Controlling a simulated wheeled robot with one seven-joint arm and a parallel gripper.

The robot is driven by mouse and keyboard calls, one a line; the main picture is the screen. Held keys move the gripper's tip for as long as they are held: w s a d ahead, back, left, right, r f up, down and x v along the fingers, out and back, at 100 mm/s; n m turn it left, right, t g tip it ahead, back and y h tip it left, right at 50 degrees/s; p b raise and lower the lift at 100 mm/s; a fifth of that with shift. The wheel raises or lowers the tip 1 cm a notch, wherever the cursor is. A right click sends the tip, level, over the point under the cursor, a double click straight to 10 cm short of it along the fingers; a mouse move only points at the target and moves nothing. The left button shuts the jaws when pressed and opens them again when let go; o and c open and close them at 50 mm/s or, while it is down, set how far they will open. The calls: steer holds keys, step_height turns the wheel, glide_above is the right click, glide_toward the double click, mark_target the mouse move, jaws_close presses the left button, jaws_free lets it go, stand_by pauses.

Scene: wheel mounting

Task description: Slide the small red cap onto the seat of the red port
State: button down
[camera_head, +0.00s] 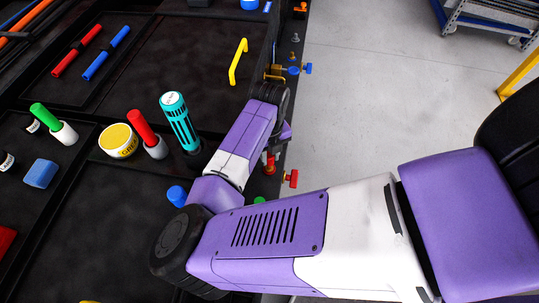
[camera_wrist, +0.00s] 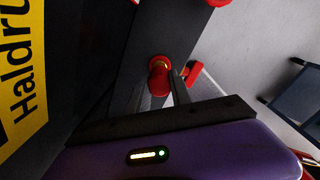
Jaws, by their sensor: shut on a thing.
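The small red cap (camera_wrist: 158,85) shows in the wrist view between the dark fingers of my gripper (camera_wrist: 163,88), which is shut on it. The red port shows just beyond it, with a red part and a bit of brass (camera_wrist: 165,64) right by the cap. Its red handle (camera_wrist: 195,73) sticks out to the right of the fingers. The cap overlaps the port in this view, so I cannot tell whether they touch. In the head view the red port (camera_head: 290,179) is at the bench's right edge.
A blue port (camera_head: 294,70) sits farther along the same edge. On the dark bench stand a teal cylinder (camera_head: 178,118), a yellow-lidded tub (camera_head: 118,141) and a yellow handle (camera_head: 238,62). The floor right of the bench (camera_head: 390,80) is clear. Another red part (camera_wrist: 218,3) is at the wrist view's top.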

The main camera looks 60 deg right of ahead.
steer(key=shift+f, duration=0.2)
steer(key=shift+f+b, duration=0.35)
steer(key=shift+b, duration=0.05)
steer(key=shift+f+b, duration=0.9)
steer(key=shift+f, duration=0.3)
steer(key=c, duration=1.1)
jaws_free()
steer(key=shift+r, duration=0.1)
steer(key=shift+r, duration=3.9)
